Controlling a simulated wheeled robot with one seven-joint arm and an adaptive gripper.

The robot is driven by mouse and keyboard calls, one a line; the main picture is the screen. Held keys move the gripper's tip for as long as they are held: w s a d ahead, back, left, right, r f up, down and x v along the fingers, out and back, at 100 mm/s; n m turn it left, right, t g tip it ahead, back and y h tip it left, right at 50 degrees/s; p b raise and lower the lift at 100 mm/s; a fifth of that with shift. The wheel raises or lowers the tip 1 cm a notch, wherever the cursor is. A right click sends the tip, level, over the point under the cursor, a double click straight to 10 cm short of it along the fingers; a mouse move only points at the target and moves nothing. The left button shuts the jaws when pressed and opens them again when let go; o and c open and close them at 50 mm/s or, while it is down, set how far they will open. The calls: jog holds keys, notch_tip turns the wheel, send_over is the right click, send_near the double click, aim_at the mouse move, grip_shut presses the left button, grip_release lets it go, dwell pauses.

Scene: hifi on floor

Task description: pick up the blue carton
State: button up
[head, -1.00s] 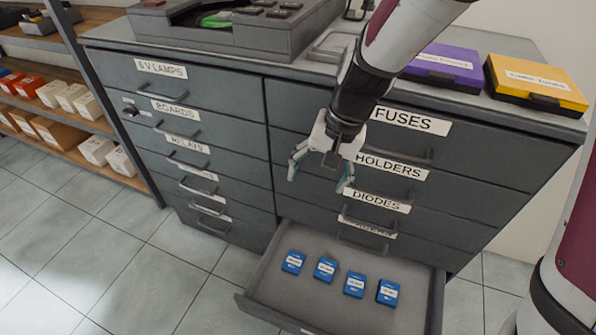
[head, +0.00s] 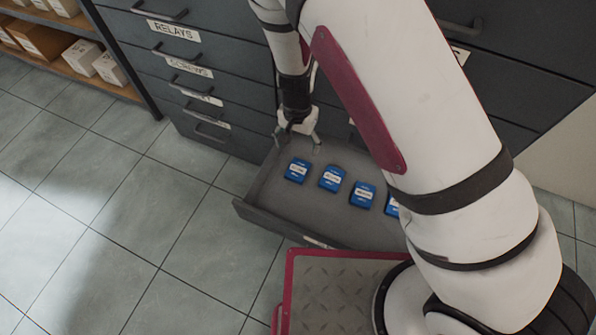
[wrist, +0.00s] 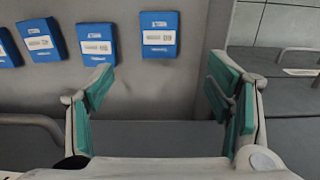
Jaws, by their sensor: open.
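Several alike blue cartons with white labels lie in a row on the floor of an open drawer (head: 270,208). In the head view, the leftmost blue carton (head: 297,170) lies closest to my gripper (head: 297,128). The others are a second (head: 332,178), a third (head: 363,194) and one partly hidden by my arm (head: 392,204). My gripper is open and empty, low over the drawer's inner end. In the wrist view, a blue carton (wrist: 160,35) lies beyond the gap between the fingers (wrist: 160,85), apart from them. Another (wrist: 97,41) lies just past the left fingertip.
The cabinet with closed drawers (head: 185,60) rises behind the open drawer. The drawer's side wall (wrist: 222,30) runs close to the right finger in the wrist view. A shelf with boxes (head: 70,45) stands at the left. Tiled floor (head: 130,210) is clear at the left.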

jog(key=b, duration=0.3)
send_over(299, 167)
jog(key=f, duration=0.7)
jog(key=shift+s+a+f, duration=0.15)
jog(key=shift+s+f, duration=0.05)
jog(key=shift+f, duration=0.05)
jog(key=shift+w+f+b, duration=0.1)
jog(key=shift+f+b, duration=1.35)
jog(key=shift+f, duration=1.2)
jog(key=c, duration=1)
